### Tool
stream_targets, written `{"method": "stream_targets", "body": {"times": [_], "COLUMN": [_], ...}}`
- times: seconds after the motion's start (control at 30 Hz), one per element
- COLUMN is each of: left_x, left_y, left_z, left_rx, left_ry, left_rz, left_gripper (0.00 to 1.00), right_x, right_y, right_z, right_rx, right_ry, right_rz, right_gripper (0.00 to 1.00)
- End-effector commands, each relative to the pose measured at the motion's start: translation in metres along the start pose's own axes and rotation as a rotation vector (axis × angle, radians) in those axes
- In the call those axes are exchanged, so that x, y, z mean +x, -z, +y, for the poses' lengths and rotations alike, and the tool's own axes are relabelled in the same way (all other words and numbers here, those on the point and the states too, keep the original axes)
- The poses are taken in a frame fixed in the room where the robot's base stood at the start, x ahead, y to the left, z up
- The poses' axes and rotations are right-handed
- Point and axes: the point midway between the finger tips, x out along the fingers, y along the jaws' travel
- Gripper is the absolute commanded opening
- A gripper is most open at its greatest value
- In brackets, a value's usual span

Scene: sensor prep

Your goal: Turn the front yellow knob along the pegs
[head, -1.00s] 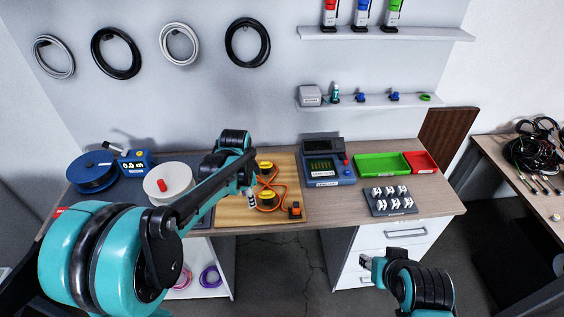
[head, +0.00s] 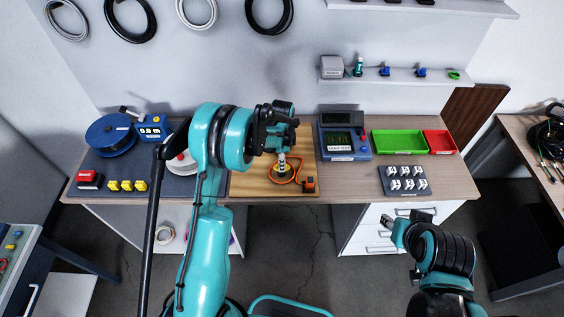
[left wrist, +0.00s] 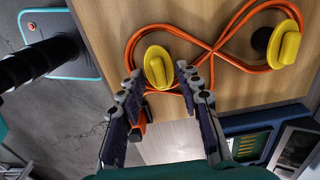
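The front yellow knob (left wrist: 158,67) is an oblong cap on the wooden board (head: 245,182). In the left wrist view its long side lies roughly across the line between the two knobs. The back yellow knob (left wrist: 285,46) lies similarly; in the head view my arm hides it. An orange cable (left wrist: 205,47) crosses between the knobs and loops around them. My left gripper (left wrist: 160,75) is open above the front knob, its fingertips either side of it in the picture; contact is not clear. My right gripper (head: 398,227) is empty, in front of the table at the right.
An orange block (head: 308,184) sits at the board's front right corner. A blue reel (head: 108,136) stands far left.

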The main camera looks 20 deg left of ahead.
Motion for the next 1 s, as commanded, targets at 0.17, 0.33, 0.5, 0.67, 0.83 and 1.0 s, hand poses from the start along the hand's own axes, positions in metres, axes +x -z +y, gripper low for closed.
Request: {"method": "stream_targets", "body": {"times": [0.17, 0.33, 0.5, 0.67, 0.83, 1.0], "left_x": [0.0049, 0.0046, 0.0045, 0.0044, 0.0048, 0.0059], "left_y": [0.0000, 0.0000, 0.0000, 0.0000, -0.0001, -0.0001], "left_z": [0.0001, 0.0001, 0.0001, 0.0000, 0.0000, -0.0001], "left_rx": [0.000, -0.001, -0.001, -0.002, -0.022, -0.089], "left_ry": [0.000, 0.000, 0.000, 0.000, 0.001, 0.001], "left_rz": [0.000, 0.000, 0.000, 0.000, 0.000, 0.000], "left_gripper": [0.34, 0.32, 0.00, 0.00, 0.00, 0.00], "right_x": [0.0003, 0.0001, 0.0002, 0.0002, 0.0020, 0.0068], "right_y": [-0.0002, 0.0000, -0.0001, -0.0001, -0.0013, -0.0048], "right_z": [0.0000, 0.0000, 0.0000, 0.0000, 0.0000, 0.0000], "right_rx": [0.000, 0.000, 0.000, 0.000, 0.000, 0.000], "right_ry": [0.000, 0.000, 0.000, 0.000, 0.000, 0.000], "right_rz": [0.000, 0.000, 0.000, 0.000, 0.000, 0.000], "right_gripper": [0.40, 0.40, 0.40, 0.40, 0.40, 0.40]}}
